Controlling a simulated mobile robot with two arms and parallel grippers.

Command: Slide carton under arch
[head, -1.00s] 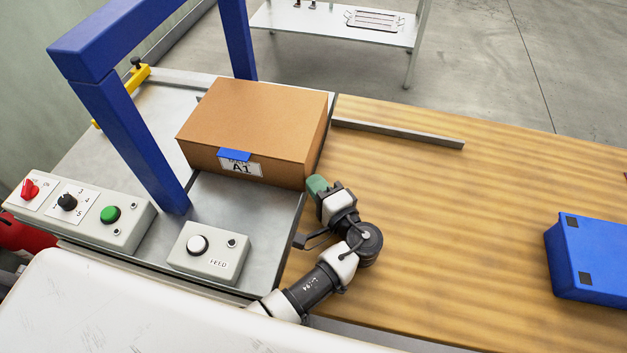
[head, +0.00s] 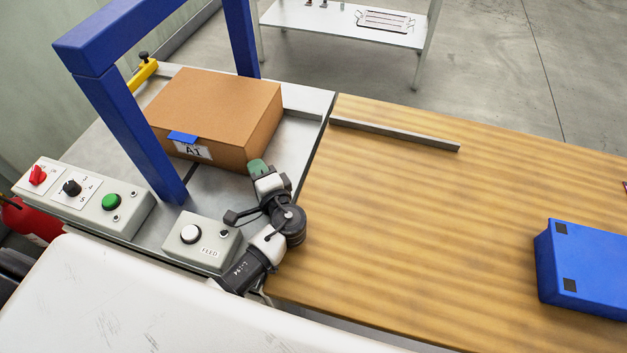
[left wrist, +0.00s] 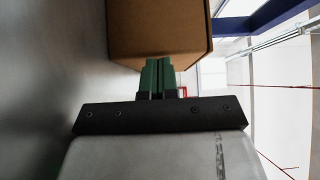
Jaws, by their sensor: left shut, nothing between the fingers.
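The brown carton (head: 220,105) lies flat on the grey metal plate, with an A1 label and a blue tab on its near side. Its left part is beneath the blue arch (head: 125,130). My left gripper (head: 258,167) is shut and empty, its green fingertips at the carton's near right corner. In the left wrist view the shut green fingers (left wrist: 158,75) reach the lower edge of the carton (left wrist: 155,28) and appear to touch it. My right gripper is not in view.
A control box (head: 90,198) with a red switch, black knob and green button stands left, and a FEED button box (head: 202,240) stands in front. A metal rail (head: 395,134) runs along the wooden table (head: 400,220). A blue case (head: 585,265) lies at right.

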